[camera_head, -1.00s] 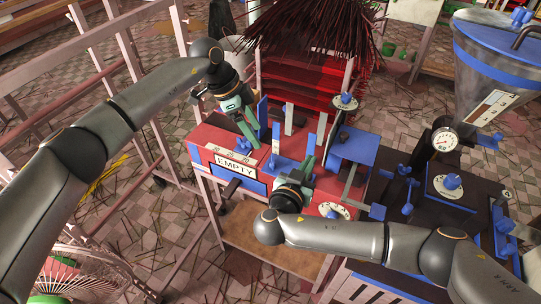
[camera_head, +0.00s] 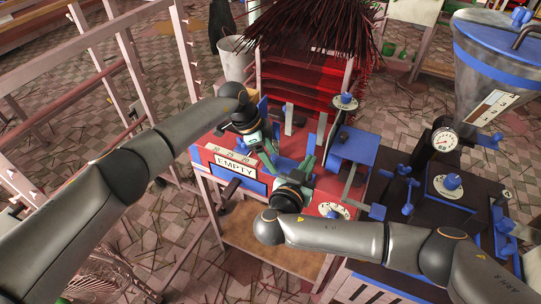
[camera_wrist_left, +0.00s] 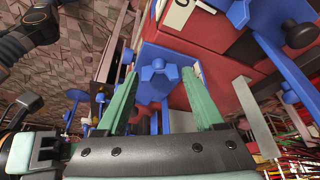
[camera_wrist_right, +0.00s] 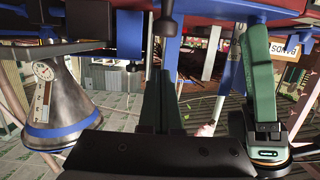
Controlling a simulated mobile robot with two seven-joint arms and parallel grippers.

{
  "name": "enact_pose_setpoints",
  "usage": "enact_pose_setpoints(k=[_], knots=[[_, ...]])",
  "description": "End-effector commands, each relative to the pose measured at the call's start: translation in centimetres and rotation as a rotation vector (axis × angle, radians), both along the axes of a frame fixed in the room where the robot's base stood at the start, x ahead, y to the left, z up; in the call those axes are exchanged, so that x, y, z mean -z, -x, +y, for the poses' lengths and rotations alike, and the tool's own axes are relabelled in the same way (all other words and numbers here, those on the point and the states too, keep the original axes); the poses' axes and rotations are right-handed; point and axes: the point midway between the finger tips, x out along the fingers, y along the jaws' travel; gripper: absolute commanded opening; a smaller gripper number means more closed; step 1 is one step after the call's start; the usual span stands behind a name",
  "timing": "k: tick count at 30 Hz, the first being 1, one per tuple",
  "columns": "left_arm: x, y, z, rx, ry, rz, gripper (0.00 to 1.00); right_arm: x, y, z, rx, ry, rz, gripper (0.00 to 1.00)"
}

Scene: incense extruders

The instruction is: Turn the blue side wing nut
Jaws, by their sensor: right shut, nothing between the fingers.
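The blue side wing nut (camera_wrist_left: 158,72) shows in the left wrist view on a blue plate on the side of the red machine. It lies between and ahead of the green fingers of my left gripper (camera_wrist_left: 163,100), which is open and does not visibly grip it. In the head view my left gripper (camera_head: 268,160) is low over the red machine top (camera_head: 206,157); the wing nut cannot be told apart there. My right gripper (camera_head: 308,158) is shut and empty, just to the right. Its closed fingers also show in the right wrist view (camera_wrist_right: 161,98).
A blue plate (camera_head: 355,147) and a round dial (camera_head: 333,210) stand right of the grippers. The dark machine with blue knobs (camera_head: 447,181) and a gauge (camera_head: 445,141) is further right. A red rack (camera_head: 300,75) with dark sticks above stands behind. A white frame (camera_head: 120,60) runs along the left.

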Motion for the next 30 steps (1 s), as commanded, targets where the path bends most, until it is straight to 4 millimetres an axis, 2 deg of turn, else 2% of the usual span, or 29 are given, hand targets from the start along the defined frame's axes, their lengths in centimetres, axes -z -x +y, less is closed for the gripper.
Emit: enact_pose_setpoints(k=[2,17,23,30], knots=[[-0.01,0.01,-0.01,0.000,0.000,0.000,0.60,0.00,0.00,0.01,0.000,0.000,0.000,0.00],[-0.06,0.00,0.00,0.000,0.000,0.000,0.04,-0.01,-0.01,0.01,0.000,0.000,0.000,0.00],[-0.10,-0.06,-0.04,0.028,-0.001,0.002,0.02,-0.01,0.00,0.00,0.000,0.000,0.000,0.00],[-0.07,-0.21,-0.13,0.156,-0.002,0.003,0.02,0.00,0.00,0.00,0.000,0.000,0.000,0.00]])
